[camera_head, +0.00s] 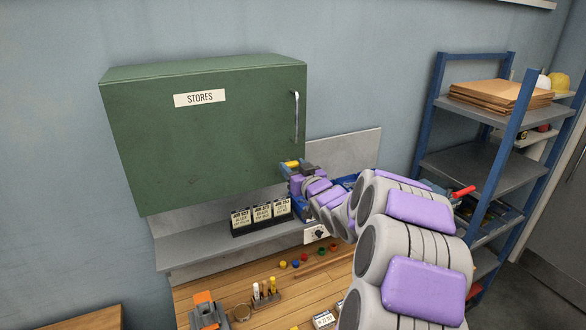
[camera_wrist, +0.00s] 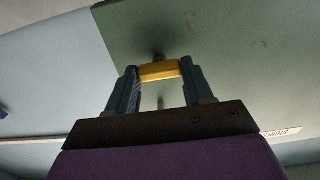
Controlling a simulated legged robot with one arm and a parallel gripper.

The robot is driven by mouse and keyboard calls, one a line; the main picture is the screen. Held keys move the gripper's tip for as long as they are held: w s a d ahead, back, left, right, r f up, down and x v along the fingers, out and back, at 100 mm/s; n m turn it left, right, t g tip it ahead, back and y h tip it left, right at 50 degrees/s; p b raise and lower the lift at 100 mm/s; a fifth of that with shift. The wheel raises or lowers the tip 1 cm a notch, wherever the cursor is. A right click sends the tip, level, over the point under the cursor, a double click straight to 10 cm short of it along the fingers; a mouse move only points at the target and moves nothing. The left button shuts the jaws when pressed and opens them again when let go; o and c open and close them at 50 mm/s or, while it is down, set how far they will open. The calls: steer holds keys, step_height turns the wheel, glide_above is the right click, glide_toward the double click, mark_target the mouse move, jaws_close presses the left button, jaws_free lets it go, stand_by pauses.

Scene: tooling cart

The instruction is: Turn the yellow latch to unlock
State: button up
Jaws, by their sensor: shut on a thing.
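The yellow latch (camera_head: 292,164) sits at the lower right of the green STORES cabinet's (camera_head: 215,135) front. In the wrist view the latch (camera_wrist: 160,70) is a yellow bar lying across between my two fingers, with a dark pivot behind it on the cabinet face. My gripper (camera_wrist: 160,76) is shut on the latch, one finger at each end of the bar. In the head view my gripper (camera_head: 300,168) reaches the latch from the right, and my arm hides part of the shelf below. The cabinet door looks closed.
A vertical silver handle (camera_head: 295,116) is on the cabinet's right side. Below, a grey shelf (camera_head: 190,246) holds a rack of job cards (camera_head: 261,216). A wooden bench (camera_head: 240,292) carries small tools and coloured knobs. A blue shelving unit (camera_head: 430,118) stands at the right.

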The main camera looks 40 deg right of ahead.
steer(key=shift+d+f+n+b, duration=0.15)
steer(key=shift+n+b, duration=0.15)
steer(key=shift+b, duration=0.15)
steer(key=n+b, duration=0.3)
steer(key=b, duration=0.1)
steer(key=shift+n, duration=0.3)
steer(key=n+b, duration=0.4)
steer(key=shift+f, duration=0.1)
steer(key=n+b, duration=0.3)
steer(key=n, duration=0.1)
steer(key=n+b, duration=0.4)
steer(key=n, duration=0.1)
steer(key=shift+a+f+n, duration=0.15)
steer(key=shift+a+n, duration=0.05)
steer(key=shift+n, duration=0.1)
